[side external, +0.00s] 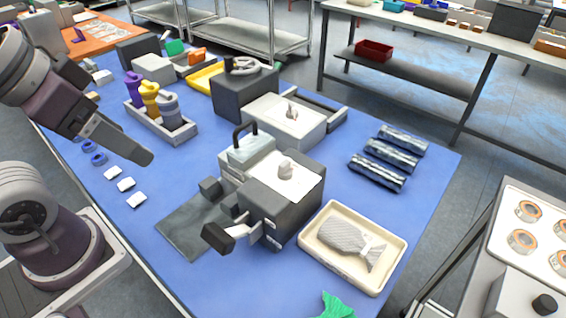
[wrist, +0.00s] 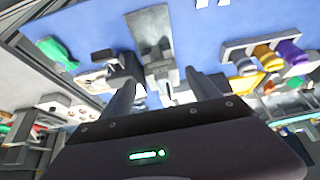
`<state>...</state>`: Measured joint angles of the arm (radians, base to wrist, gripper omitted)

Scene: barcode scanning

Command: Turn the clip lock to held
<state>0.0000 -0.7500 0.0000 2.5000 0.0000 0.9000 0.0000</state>
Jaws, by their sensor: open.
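A dark grey machine (side external: 282,200) with a white top plate stands at the middle of the blue table. A small pale knob (side external: 286,166) sits on that plate, and a lever with a black grip (side external: 219,237) sticks out at its front. A second box with a white top (side external: 285,122) behind it carries a small upright pale clip (side external: 292,110). I cannot tell which of these is the clip lock, or its setting. My gripper (side external: 146,156) is open and empty, above the table to the left of the machine. In the wrist view my gripper's fingers (wrist: 163,82) are spread apart, with the machine (wrist: 163,75) beyond them.
A tray of bottles (side external: 176,135) stands behind my gripper. A cream tray (side external: 378,277) with a grey fish-shaped piece (side external: 345,243) lies right of the machine. Several dark ribbed bars (side external: 377,172) lie further back. A grey mat (side external: 180,228) lies left of the machine.

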